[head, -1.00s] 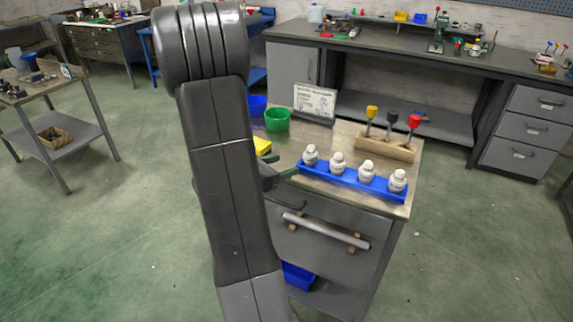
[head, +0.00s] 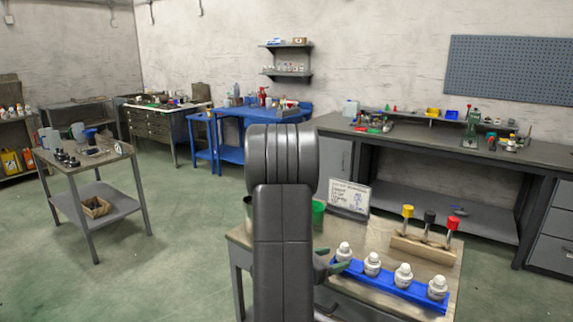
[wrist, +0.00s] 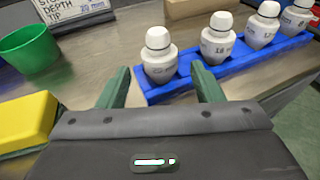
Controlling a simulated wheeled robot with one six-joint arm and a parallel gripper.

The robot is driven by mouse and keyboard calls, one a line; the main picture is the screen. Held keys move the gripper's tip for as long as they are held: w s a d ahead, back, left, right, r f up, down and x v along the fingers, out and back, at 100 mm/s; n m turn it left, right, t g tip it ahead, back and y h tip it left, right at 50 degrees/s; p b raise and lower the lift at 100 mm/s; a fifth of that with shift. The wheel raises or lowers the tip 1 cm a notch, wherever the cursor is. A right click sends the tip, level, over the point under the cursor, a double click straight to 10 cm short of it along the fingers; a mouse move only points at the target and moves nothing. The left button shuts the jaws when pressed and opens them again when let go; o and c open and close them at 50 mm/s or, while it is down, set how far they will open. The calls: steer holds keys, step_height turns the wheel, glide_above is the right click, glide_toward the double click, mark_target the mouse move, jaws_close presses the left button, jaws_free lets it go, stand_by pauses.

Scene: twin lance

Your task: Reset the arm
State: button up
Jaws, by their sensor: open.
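My gripper (wrist: 161,82) is open, with its two green fingers apart and nothing between them that I can see. In the wrist view its fingers point at the near side of a blue rack (wrist: 152,97) that holds several white bottles. The first bottle (wrist: 160,62) stands upright just beyond the gap between the fingers. In the head view my arm (head: 282,225) rises in front of the small workbench (head: 385,228) and hides part of it. The green fingers (head: 332,260) show just right of the arm, by the left end of the blue rack (head: 392,287).
A green cup (wrist: 30,50) and a yellow block (wrist: 24,118) stand left of the gripper. A sign (head: 349,196) and a wooden block (head: 425,250) with yellow, black and red-topped tools stand behind the rack. A cart (head: 112,203) stands left across open floor.

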mark_target(339, 258)
steer(key=x, duration=0.5)
steer(key=shift+f, duration=0.3)
steer(key=shift+r, duration=0.25)
steer(key=shift+s+a, duration=0.1)
